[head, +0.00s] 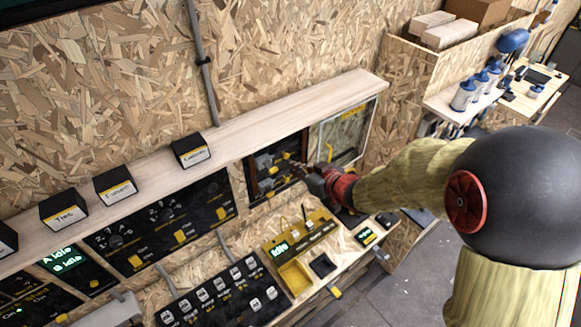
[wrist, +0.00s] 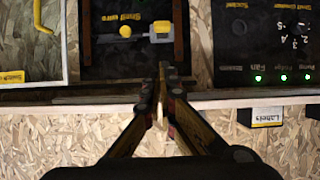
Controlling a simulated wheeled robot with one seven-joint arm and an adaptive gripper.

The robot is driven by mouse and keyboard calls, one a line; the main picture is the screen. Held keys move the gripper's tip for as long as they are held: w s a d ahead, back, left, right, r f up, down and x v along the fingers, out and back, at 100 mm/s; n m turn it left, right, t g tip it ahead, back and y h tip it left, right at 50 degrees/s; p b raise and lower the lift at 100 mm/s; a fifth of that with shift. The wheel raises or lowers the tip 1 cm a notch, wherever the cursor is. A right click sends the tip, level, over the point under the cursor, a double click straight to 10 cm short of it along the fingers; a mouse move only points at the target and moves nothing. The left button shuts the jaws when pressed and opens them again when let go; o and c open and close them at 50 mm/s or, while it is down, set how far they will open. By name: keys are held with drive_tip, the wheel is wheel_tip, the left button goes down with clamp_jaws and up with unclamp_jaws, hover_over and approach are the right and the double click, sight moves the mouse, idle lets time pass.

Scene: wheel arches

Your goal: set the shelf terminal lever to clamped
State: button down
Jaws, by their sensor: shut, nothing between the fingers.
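The shelf terminal is on a dark framed panel (head: 262,186) under the shelf, also at the top of the wrist view (wrist: 100,60), where its lettering appears upside down. In the wrist view it has a yellow piece (wrist: 161,27), a grey bar and a round yellow knob (wrist: 125,31). I cannot tell for sure which part is the lever or its setting. My gripper (head: 303,171) is in front of the panel's right side. Its fingers (wrist: 164,72) are shut and empty, apart from the yellow parts in the wrist view.
A wooden shelf (head: 235,128) runs above the panels and carries black label boxes (head: 190,150). A clear-fronted box with a yellow handle (head: 330,152) is right of the terminal. A lower bench holds a yellow tray (head: 294,278) and switches. Grey floor lies open at the lower right.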

sight(270, 166)
drive_tip(key=w+a+f+p, duration=0.1)
drive_tip(key=w+a+f, duration=0.4)
drive_tip(key=w+f, duration=0.2)
drive_tip(key=shift+w+f, duration=0.25)
drive_tip(key=shift+w, duration=0.05)
drive_tip(key=shift+f, duration=0.15)
drive_tip(key=shift+s+f+b, duration=0.1)
drive_tip(key=shift+b, duration=0.75)
